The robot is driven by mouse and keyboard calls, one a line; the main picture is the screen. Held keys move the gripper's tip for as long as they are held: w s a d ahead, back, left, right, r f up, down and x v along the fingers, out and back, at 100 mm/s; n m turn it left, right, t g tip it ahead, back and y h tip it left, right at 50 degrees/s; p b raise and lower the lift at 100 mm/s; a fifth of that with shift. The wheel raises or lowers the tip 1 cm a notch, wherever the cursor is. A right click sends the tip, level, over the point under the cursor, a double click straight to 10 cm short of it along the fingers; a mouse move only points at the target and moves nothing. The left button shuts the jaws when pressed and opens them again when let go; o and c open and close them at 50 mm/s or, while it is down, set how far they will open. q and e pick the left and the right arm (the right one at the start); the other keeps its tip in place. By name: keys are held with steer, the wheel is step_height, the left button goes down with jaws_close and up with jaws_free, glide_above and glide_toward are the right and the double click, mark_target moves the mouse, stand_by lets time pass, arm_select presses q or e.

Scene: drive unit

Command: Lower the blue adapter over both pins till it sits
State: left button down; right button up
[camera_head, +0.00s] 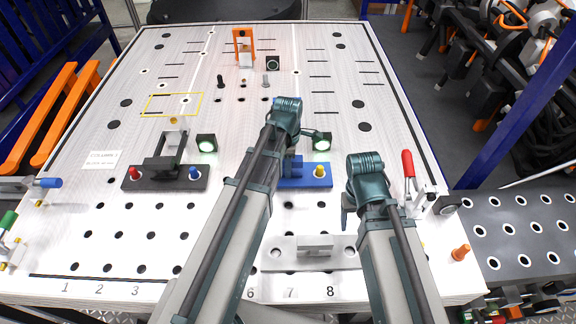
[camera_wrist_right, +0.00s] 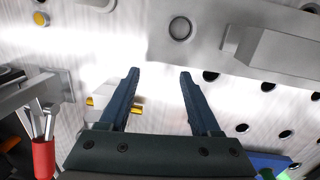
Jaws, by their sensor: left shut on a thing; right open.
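The blue adapter (camera_head: 307,182), a flat block with a yellow knob and a raised blue part, is right of centre in the head view, partly behind my left arm. My left gripper (camera_head: 291,150) is shut at its raised part; the fingertips are mostly hidden. I cannot make out the pins under the adapter, or whether it touches the board. A blue corner, likely the adapter, also shows low right in the right wrist view (camera_wrist_right: 270,161). My right gripper (camera_head: 348,212) is open and empty over the board; its parted fingers show in the right wrist view (camera_wrist_right: 158,75).
A grey plate with a raised block (camera_head: 312,252) lies in front of the adapter. A red-handled clamp (camera_head: 408,165) stands right of my right gripper. A dark fixture with red and blue knobs (camera_head: 165,178) is at left. An orange stand (camera_head: 243,47) is at the back.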

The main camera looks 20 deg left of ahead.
stand_by(0.5)
arm_select(q)
steer(key=shift+c, duration=2.2)
jaws_free()
steer(key=shift+r, duration=0.1)
step_height(320, 180, up, 14)
steer(key=p, duration=1.3)
steer(key=shift+f+p, duration=0.2)
steer(key=shift+p, duration=0.2)
arm_select(e)
step_height(320, 180, up, 14)
steer(key=shift+f, duration=0.15)
steer(key=shift+s, duration=0.1)
